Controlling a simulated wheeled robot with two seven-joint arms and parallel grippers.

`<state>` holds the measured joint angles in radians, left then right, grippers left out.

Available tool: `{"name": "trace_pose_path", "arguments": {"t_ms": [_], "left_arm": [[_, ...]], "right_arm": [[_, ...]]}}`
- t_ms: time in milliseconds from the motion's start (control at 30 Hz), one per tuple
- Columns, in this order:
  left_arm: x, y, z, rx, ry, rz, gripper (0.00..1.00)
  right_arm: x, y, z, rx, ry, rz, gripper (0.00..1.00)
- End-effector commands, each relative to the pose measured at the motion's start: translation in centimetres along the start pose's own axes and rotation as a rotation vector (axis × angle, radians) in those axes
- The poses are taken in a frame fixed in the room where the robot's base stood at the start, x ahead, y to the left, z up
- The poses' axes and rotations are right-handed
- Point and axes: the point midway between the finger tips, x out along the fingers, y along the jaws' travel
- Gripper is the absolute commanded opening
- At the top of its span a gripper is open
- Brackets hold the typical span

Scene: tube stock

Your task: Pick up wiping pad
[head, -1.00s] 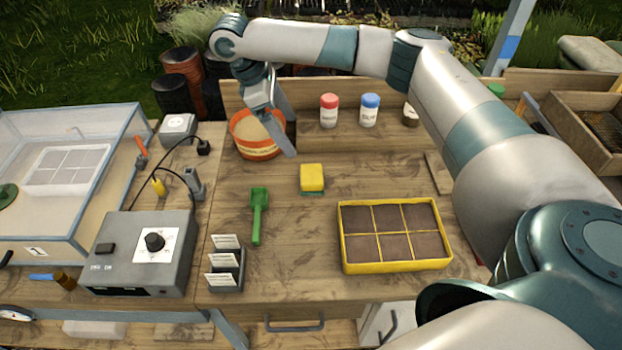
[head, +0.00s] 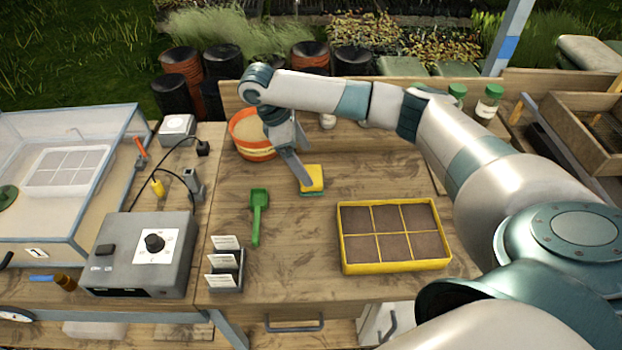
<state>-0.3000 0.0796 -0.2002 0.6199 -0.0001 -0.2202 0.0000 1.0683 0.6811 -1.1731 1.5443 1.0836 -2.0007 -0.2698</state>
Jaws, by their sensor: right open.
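The wiping pad (head: 314,177) is a small yellow block with a green underside, lying on the wooden bench right of the green scoop. My right gripper (head: 301,176) reaches down from above with its fingers at the pad's left side. A finger covers part of the pad's left edge. The gripper is open and holds nothing; whether it touches the pad I cannot tell. My left gripper is not in view.
An orange-rimmed pot (head: 250,140) stands behind the gripper. A green scoop (head: 258,215), card holder (head: 225,268) and yellow-framed soil tray (head: 343,250) lie around the pad. A grey control box (head: 120,255) stands at left. Bench between pad and tray is clear.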

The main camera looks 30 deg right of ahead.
Motion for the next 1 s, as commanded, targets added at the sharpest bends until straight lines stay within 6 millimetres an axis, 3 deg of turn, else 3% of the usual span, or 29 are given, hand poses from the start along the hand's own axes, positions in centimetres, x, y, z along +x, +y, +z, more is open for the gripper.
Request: {"name": "trace_pose_path", "arguments": {"t_ms": [200,633,1000], "left_arm": [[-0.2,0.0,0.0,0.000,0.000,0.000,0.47],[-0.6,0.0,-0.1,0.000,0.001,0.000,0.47],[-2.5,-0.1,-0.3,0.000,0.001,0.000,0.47]], "right_arm": [[1.4,0.0,0.1,0.000,-0.001,0.000,0.92],[1.9,-0.1,-0.1,0.000,-0.001,0.000,0.92],[6.0,-0.2,-0.6,0.001,-0.002,0.000,0.92]]}}
